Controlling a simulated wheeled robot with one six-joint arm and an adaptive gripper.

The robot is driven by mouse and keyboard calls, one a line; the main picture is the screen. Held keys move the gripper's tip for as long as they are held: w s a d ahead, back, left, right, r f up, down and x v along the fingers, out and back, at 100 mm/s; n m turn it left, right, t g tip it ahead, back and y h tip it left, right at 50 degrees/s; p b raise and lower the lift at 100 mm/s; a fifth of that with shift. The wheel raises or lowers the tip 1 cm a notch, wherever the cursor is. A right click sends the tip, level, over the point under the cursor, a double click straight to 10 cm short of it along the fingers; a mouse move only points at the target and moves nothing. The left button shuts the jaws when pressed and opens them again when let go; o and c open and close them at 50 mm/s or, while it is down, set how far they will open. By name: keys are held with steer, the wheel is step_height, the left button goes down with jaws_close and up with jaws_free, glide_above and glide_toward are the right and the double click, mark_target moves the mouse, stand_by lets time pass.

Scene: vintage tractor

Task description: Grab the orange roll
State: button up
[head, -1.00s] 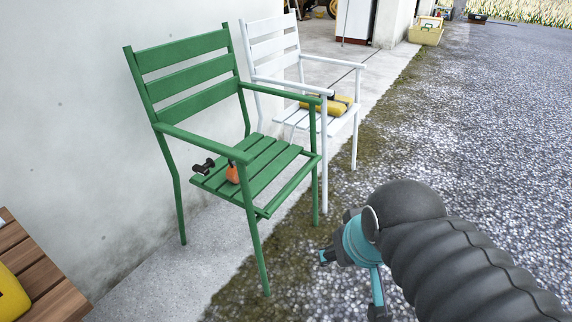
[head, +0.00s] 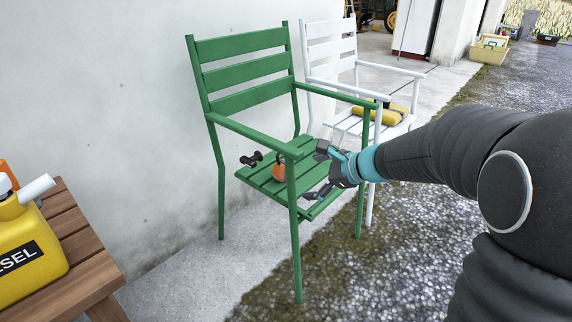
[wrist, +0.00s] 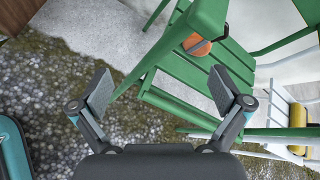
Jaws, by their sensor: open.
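The orange roll (head: 279,167) lies on the slatted seat of the green chair (head: 243,100), behind the chair's front leg and armrest in the head view. It also shows in the wrist view (wrist: 197,44), partly hidden by the green armrest. My gripper (head: 316,172) is open and empty, to the right of the roll at the chair's side. In the wrist view its two fingers (wrist: 160,88) are spread wide, with the roll beyond the right finger and apart from it.
A black handled object (head: 252,159) is beside the roll. The green armrest (head: 335,95) and front leg (head: 293,240) are close to my gripper. A white chair (head: 334,45) with yellow items (head: 378,113) stands behind. A yellow diesel can (head: 30,250) is on a wooden table (head: 95,270).

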mark_target(283, 171)
steer(key=w+d+f+m+t+b, duration=0.1)
steer(key=w+d+f+m+t, duration=0.15)
steer(key=w+f+m, duration=0.75)
steer(key=shift+n+y, duration=0.3)
steer(key=shift+n, duration=0.5)
steer(key=w+a, duration=0.4)
steer(key=a, duration=0.1)
steer(key=w+a, duration=0.2)
steer(key=shift+w+a+f+b, duration=0.2)
steer(key=shift+w+f+b, duration=0.05)
steer(key=shift+f+b, duration=0.1)
steer(key=shift+x, duration=3.1)
steer(key=c, duration=1.3)
steer(key=shift+r, duration=0.1)
steer(key=shift+c, duration=0.2)
